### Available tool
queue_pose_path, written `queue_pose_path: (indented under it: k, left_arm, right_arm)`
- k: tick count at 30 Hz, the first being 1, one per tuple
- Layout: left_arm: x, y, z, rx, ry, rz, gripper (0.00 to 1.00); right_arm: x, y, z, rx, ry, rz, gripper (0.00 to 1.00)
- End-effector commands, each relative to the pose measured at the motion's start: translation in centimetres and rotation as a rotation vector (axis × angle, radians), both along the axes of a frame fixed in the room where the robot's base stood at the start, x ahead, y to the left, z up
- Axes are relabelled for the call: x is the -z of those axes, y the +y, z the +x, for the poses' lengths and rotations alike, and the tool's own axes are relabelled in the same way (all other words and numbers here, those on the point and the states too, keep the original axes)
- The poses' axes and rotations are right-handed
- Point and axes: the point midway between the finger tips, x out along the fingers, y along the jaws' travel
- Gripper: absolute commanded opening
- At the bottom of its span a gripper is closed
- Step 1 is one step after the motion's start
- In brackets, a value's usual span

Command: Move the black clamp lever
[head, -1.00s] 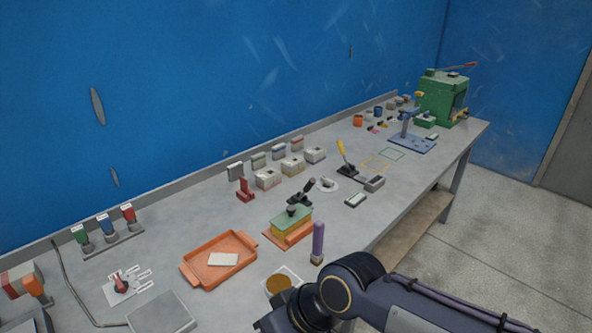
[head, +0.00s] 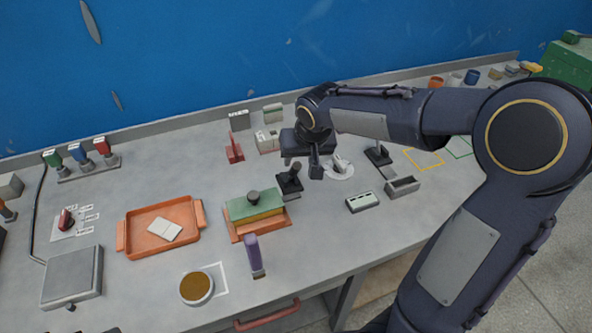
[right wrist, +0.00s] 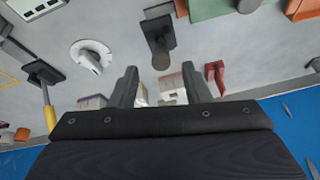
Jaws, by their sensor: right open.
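The black clamp lever (head: 290,182) stands on the bench just right of the green-topped mould (head: 254,208), its black handle tilted up. It also shows in the right wrist view (right wrist: 158,38), ahead of the fingertips and between their lines. My right gripper (head: 302,166) is above the bench, just behind and right of the lever in the head view. In the right wrist view its two fingers (right wrist: 160,72) are apart with nothing held between them. I cannot tell the exact height gap to the lever. My left gripper is not in view.
A white round plate with a grey fitting (head: 340,168) and a yellow-handled clamp (right wrist: 42,78) are nearby. A red bracket (head: 234,150), small boxes (head: 267,140), a purple-handled tool (head: 254,255) and an orange tray (head: 127,238) surround the area. The front bench edge is partly clear.

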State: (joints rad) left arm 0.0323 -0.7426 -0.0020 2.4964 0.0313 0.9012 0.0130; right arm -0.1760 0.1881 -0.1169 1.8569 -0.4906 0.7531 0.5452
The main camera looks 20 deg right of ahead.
Motion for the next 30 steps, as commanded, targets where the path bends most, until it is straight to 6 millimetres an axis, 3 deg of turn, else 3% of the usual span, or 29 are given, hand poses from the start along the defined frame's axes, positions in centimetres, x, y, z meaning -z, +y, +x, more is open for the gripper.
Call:
queue_pose_path:
  k: [15,26,30]
  left_arm:
    - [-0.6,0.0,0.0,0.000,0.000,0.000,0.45]
    - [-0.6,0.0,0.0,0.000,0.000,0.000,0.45]
    - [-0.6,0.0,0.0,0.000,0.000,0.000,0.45]
  right_arm:
    - [6.4,-0.1,2.6,0.000,0.004,-0.001,0.43]
    - [7.0,0.0,2.9,0.000,0.002,0.000,0.43]
    - [7.0,0.0,2.9,0.000,0.002,0.000,0.26]
